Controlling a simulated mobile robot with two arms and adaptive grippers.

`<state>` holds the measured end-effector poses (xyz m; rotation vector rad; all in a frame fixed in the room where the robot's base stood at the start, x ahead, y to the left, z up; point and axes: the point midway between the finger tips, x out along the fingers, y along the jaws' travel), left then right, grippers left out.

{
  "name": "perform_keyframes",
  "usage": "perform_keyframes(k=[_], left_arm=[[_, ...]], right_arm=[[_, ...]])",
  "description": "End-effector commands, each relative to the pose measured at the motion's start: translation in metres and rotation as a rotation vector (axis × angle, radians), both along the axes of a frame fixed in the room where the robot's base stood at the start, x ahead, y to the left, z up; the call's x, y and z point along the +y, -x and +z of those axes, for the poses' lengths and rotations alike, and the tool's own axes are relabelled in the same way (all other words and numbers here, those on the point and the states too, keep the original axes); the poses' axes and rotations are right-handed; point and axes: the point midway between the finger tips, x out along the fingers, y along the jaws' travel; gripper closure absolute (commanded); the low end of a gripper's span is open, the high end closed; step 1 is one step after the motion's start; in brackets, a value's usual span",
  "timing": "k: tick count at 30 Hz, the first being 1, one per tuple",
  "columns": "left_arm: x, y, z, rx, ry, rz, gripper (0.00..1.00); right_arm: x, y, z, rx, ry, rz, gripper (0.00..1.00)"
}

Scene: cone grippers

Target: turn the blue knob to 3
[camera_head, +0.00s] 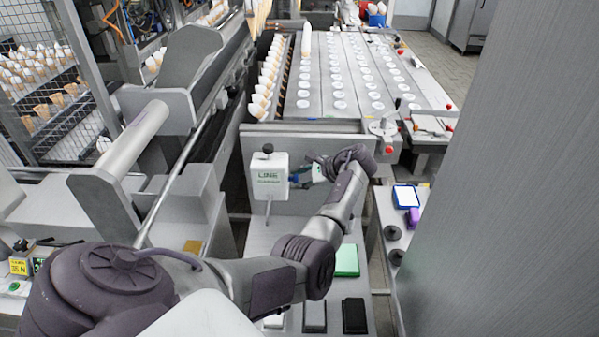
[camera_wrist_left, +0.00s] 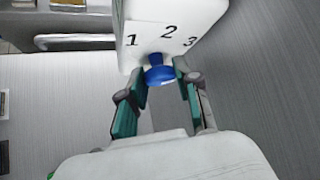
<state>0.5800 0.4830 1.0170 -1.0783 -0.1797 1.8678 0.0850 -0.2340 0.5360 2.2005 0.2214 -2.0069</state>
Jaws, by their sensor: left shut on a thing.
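The blue knob (camera_wrist_left: 159,75) sticks out from the face of a white box marked 1, 2 and 3 (camera_wrist_left: 165,30) in the left wrist view. In the head view the white box (camera_head: 267,187), lettered "LINE", stands on a post in the middle. My left gripper (camera_wrist_left: 160,78) has its green-padded fingers on either side of the knob and is shut on it. In the head view the left gripper (camera_head: 304,174) reaches the box's right side, and the knob is mostly hidden there. I cannot tell which number the knob points to. My right gripper is not in view.
A conveyor (camera_head: 345,85) with rows of white discs lies behind the box. A green block (camera_head: 346,261) and a black block (camera_head: 354,316) lie on the grey surface in front. A large grey panel (camera_head: 510,200) closes off the right side.

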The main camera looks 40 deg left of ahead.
Motion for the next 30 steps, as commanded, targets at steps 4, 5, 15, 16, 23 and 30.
perform_keyframes(k=[4, 5, 15, 16, 23, 30], left_arm=[[-0.0003, 0.0004, -0.0004, 0.027, 0.023, 0.001, 1.0], [-0.0003, 0.0004, -0.0005, 0.029, 0.025, 0.001, 1.0], [-0.0003, 0.0005, -0.0017, 0.039, 0.032, 0.001, 1.0], [-0.0003, 0.0005, -0.0017, 0.039, 0.032, 0.001, 1.0], [-0.0001, 0.0003, -0.0014, 0.037, 0.03, 0.001, 0.44], [0.0001, -0.0001, -0.0004, 0.035, 0.029, 0.0, 0.43]], right_arm=[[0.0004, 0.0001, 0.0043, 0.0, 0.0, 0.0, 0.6], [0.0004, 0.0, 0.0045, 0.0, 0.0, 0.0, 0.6], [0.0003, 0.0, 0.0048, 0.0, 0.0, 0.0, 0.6], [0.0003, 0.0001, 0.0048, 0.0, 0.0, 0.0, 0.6], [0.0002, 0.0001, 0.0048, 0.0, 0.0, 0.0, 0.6], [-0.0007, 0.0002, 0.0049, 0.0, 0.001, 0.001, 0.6]])
